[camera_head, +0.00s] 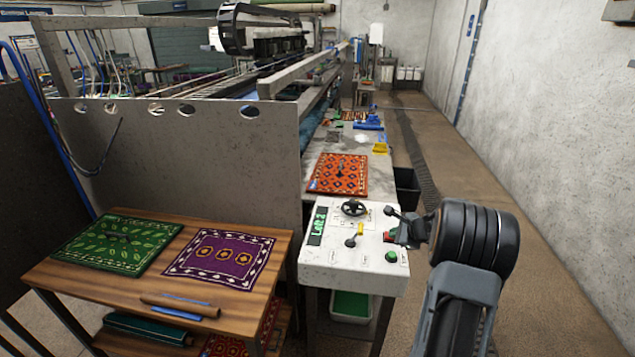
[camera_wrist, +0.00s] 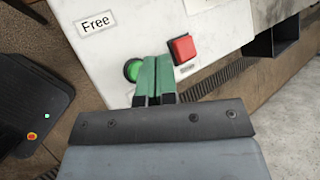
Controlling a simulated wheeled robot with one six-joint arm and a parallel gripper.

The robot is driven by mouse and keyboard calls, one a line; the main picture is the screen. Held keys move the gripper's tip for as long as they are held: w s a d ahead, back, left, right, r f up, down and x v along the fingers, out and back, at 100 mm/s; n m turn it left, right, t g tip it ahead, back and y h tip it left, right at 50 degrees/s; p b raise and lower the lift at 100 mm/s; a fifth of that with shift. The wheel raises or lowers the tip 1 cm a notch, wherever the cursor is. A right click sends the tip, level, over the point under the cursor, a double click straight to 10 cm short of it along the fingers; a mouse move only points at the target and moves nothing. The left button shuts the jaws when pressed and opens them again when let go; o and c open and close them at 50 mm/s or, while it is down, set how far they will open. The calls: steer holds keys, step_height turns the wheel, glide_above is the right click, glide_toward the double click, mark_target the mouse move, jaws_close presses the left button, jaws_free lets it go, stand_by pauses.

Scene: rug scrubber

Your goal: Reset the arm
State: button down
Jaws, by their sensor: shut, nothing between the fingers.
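My arm reaches up from the lower right in the head view, its end beside the right edge of a white control panel (camera_head: 345,260). My gripper (camera_wrist: 156,58) shows in the wrist view with its two green fingertips together and nothing between them. The fingertips are over the white panel (camera_wrist: 130,35), between a green button (camera_wrist: 131,69) and a red square button (camera_wrist: 182,48). I cannot tell whether they touch the panel.
The panel has a black handwheel (camera_head: 354,208), levers and a green button (camera_head: 391,257). A wooden table (camera_head: 200,245) at left holds a green rug (camera_head: 118,243) and a purple rug (camera_head: 218,257). An orange rug (camera_head: 339,173) lies behind the panel. The aisle floor (camera_head: 480,150) at right is clear.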

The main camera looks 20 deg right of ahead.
steer(key=s+f+n, duration=0.1)
steer(key=s+a+f+n+g, duration=0.1)
steer(key=shift+s+a+f+n+y, duration=0.15)
steer(key=shift+s+a+n+y, duration=0.05)
steer(key=shift+a+n+y, duration=0.1)
steer(key=s+a+r+n+g+h, duration=0.1)
steer(key=s+a+r+n, duration=0.6)
steer(key=s+a+n, duration=0.3)
steer(key=s+a+r+n+g+h, duration=0.2)
steer(key=s+a+r+n, duration=0.6)
steer(key=s+a+n, duration=0.3)
steer(key=s+a, duration=0.1)
steer(key=a, duration=0.2)
steer(key=shift+s+a, duration=0.25)
steer(key=shift+a, duration=0.1)
